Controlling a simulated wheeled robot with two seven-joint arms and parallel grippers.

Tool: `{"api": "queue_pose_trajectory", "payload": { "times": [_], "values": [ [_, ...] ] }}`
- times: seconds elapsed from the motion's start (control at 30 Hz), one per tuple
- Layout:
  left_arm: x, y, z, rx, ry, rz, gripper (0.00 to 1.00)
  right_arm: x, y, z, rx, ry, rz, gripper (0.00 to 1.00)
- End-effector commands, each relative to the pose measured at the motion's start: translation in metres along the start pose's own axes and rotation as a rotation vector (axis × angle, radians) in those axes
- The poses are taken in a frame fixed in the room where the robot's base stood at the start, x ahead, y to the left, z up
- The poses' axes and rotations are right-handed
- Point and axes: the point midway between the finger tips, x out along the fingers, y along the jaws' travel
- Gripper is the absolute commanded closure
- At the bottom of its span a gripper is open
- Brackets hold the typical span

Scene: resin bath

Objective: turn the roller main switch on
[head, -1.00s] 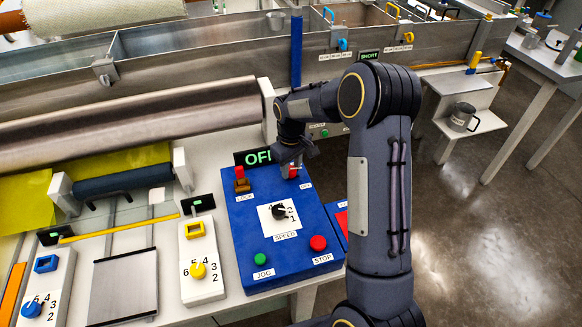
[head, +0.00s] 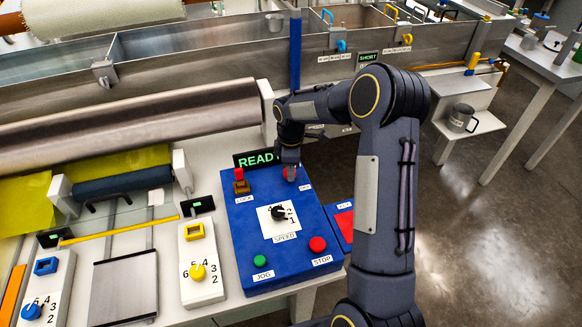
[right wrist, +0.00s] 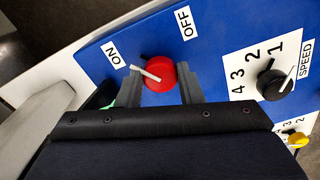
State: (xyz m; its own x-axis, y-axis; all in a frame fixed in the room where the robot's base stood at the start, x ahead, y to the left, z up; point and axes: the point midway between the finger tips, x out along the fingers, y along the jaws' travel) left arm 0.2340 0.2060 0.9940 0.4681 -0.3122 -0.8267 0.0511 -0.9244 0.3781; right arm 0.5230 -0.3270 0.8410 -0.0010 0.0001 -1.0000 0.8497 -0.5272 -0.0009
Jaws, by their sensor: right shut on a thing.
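The roller main switch is a red round knob (right wrist: 160,72) with a white pointer, on the blue control box (head: 240,222). In the right wrist view its pointer is turned toward the ON label (right wrist: 115,55), away from the OFF label (right wrist: 186,22). My right gripper (right wrist: 158,90) has a finger on each side of the knob and is shut on it. In the head view the gripper (head: 290,165) comes down on the knob from above and partly hides it. The display (head: 258,158) behind the box shows green letters reading "READ", its end hidden by my arm. My left gripper is out of view.
The box also carries a red lock switch (head: 240,182), a black speed dial (head: 279,213), a green jog button (head: 260,260) and a red stop button (head: 318,244). A large metal roller (head: 130,125) lies behind to the left.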

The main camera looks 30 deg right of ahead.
Motion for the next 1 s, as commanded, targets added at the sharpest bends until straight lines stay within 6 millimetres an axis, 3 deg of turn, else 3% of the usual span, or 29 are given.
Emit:
{"api": "queue_pose_trajectory", "payload": {
  "times": [0.7, 0.73, 0.87, 1.0],
  "values": [
    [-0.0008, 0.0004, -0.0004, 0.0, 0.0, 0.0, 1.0, -0.0012, 0.0013, -0.0003, -0.075, 0.001, 0.004, 0.89],
    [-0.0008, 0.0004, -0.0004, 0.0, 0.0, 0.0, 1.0, -0.0012, 0.0013, -0.0003, -0.075, 0.001, 0.004, 0.64],
    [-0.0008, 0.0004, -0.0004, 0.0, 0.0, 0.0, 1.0, -0.0009, 0.0011, -0.0003, -0.074, 0.001, 0.003, 0.47],
    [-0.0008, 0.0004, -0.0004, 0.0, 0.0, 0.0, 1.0, -0.0005, 0.0008, -0.0002, -0.073, 0.001, 0.002, 0.45]
  ]
}}
